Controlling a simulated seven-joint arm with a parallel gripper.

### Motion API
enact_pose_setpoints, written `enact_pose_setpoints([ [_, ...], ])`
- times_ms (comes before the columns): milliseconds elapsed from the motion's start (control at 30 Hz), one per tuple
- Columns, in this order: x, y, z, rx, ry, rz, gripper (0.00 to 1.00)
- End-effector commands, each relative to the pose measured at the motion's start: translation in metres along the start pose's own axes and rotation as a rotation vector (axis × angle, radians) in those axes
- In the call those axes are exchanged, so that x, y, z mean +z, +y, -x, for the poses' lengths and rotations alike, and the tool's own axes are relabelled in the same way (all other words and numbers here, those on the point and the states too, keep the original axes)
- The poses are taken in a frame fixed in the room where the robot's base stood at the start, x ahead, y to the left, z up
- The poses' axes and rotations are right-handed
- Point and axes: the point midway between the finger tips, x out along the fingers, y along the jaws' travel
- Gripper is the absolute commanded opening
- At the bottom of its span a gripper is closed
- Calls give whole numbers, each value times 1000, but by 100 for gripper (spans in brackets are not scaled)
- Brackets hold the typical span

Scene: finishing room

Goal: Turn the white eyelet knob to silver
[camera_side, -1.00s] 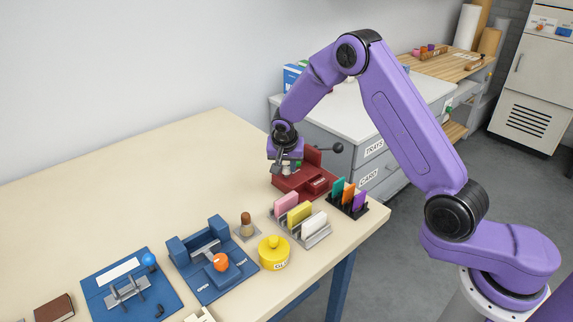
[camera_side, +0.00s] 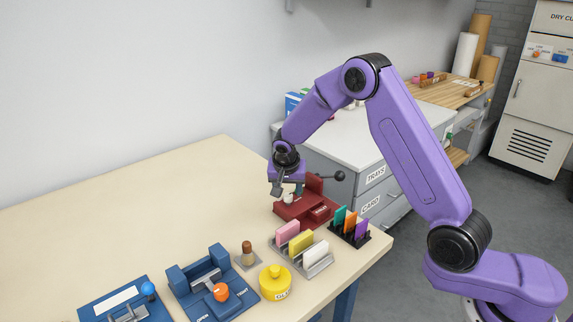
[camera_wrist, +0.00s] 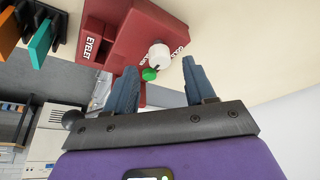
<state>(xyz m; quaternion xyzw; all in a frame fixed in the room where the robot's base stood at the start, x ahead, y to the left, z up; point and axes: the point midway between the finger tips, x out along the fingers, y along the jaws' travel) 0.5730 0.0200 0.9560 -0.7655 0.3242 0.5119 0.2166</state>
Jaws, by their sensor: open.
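The red eyelet press (camera_side: 318,212) stands near the far right part of the table, its dark lever ball out to the right. In the wrist view the press (camera_wrist: 125,30) carries the word EYELET and a white knob (camera_wrist: 159,54), with a green button (camera_wrist: 149,74) beside it. Lettering around the knob is partly hidden, so I cannot read its setting. My gripper (camera_wrist: 158,66) is open, its two fingers apart on either side of the knob in the picture. In the side view my gripper (camera_side: 287,190) is over the press's left end, with the white knob (camera_side: 288,198) between its fingers. Contact is not visible.
Pink, yellow and white cards in a rack (camera_side: 319,267) and a dark holder (camera_side: 352,236) with coloured cards stand in front of the press. A yellow glue pot (camera_side: 275,284) and blue devices (camera_side: 205,285) are nearer. The table's left side is clear.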

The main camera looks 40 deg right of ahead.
Motion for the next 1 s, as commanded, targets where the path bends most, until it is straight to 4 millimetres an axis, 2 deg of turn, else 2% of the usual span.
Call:
enact_pose_setpoints([
  [400, 0, -1, 89, -4, 2, -1, 55],
  [600, 0, -1, 124, -3, 1, 0, 55],
  [800, 1, 0, 143, -1, -1, 0, 55],
  [1000, 1, 0, 147, 1, -2, 1, 55],
])
